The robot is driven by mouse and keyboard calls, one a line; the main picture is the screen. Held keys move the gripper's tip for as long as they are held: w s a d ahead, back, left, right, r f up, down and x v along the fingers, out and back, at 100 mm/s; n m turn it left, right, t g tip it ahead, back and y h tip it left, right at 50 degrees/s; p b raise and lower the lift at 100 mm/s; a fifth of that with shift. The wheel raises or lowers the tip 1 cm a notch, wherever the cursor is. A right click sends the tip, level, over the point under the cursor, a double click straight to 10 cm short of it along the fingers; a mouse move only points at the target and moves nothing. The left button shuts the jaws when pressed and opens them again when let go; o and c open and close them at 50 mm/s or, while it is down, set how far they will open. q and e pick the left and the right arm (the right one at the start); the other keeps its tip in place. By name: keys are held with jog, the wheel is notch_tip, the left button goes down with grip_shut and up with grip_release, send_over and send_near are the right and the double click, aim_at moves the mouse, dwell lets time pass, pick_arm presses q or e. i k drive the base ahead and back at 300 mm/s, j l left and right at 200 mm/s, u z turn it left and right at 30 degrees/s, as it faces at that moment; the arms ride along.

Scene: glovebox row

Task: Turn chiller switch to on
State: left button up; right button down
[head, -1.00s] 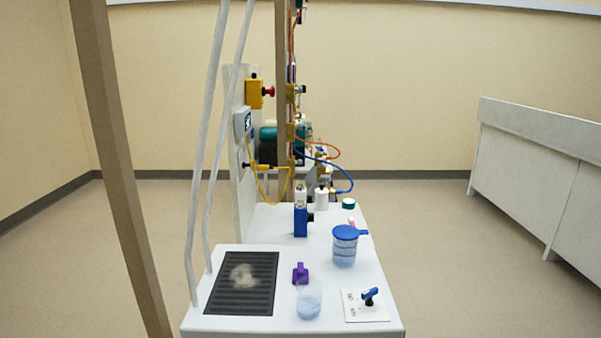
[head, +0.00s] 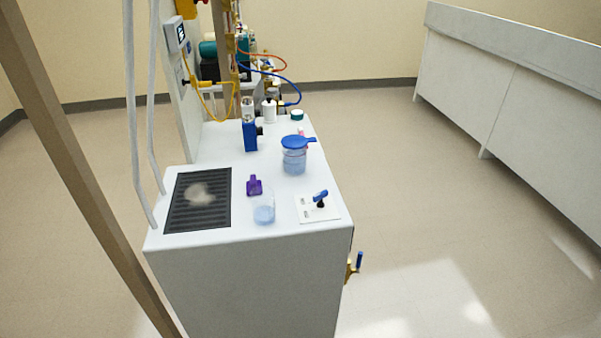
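The likely chiller switch (head: 320,198) is a small blue-handled lever on a white labelled plate (head: 305,212) at the front right corner of the white bench top (head: 215,238). Its handle tilts up to the right. The plate's lettering is too small to read, so I cannot tell which position it is in. A second blue-handled valve with a brass body (head: 354,266) sticks out from the bench's right side, below the top. Neither of my grippers shows in the head view.
Near the switch stand a clear beaker (head: 264,211), a purple clip-like item (head: 254,185) and a blue-lidded jar (head: 294,158). A dark grille (head: 185,215) lies at left. A tan post (head: 75,190) crosses the left foreground. Floor is open to the right of the bench.

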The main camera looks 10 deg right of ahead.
aim_at(324, 193)
jog(key=l+u, duration=0.15)
jog(key=l, duration=0.6)
jog(key=l+u, duration=0.2)
jog(key=l, duration=0.55)
jog(key=k+l+u, duration=0.15)
jog(key=l, duration=0.55)
